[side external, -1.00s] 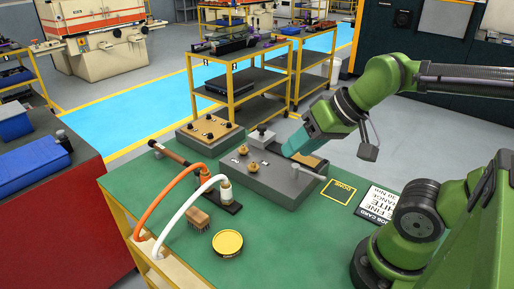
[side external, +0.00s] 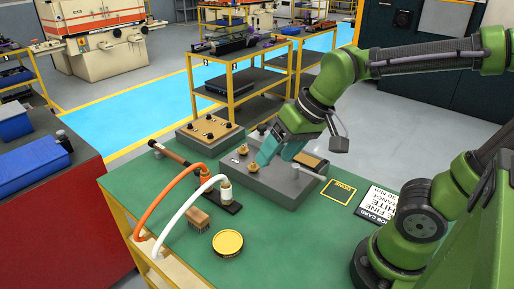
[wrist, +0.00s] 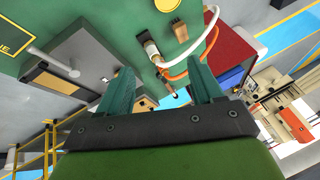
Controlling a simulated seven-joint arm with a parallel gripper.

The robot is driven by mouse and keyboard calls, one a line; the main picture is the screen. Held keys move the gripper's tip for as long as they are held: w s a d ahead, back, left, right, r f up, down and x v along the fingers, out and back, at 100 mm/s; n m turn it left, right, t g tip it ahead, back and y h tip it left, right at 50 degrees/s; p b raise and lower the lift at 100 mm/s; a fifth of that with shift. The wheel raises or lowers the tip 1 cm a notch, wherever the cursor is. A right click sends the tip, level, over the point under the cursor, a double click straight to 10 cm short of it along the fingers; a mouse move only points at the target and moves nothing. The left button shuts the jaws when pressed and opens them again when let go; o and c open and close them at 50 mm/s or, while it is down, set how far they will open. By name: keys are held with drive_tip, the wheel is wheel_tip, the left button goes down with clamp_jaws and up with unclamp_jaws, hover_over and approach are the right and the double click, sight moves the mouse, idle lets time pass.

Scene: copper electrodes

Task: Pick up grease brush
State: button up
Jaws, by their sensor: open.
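A small brush (side external: 197,219) with a wooden back and dark bristles lies on the green bench top, left of a round yellow tin (side external: 228,243). In the wrist view the brush (wrist: 181,31) shows near the top, beside the tin (wrist: 167,4). My gripper (side external: 262,161) has teal fingers and is above the grey block, right of and behind the brush, apart from it. In the wrist view my gripper's fingers (wrist: 163,78) are spread with nothing between them.
The grey block (side external: 283,189) carries brass knobs and a pale side handle. Orange (side external: 177,185) and white hoses (side external: 186,207) arch over the bench left of the brush. A job card (side external: 391,205) lies at right.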

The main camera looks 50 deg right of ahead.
drive_tip(key=w+a+f+n+g, duration=0.2)
drive_tip(key=w+a+g, duration=0.15)
drive_tip(key=w, duration=0.45)
drive_tip(key=n+g+h, duration=0.1)
drive_tip(key=g+h, duration=0.1)
hover_over(197, 214)
drive_tip(key=shift+t, duration=0.25)
wheel_tip(197, 214, down, 14)
drive_tip(key=shift+a+f, duration=0.1)
drive_tip(key=shift+a, duration=0.05)
drive_tip(key=shift+w+f, duration=0.1)
drive_tip(key=shift+f, duration=2.8)
drive_tip(key=shift+c, duration=0.5)
drive_tip(key=c, duration=1)
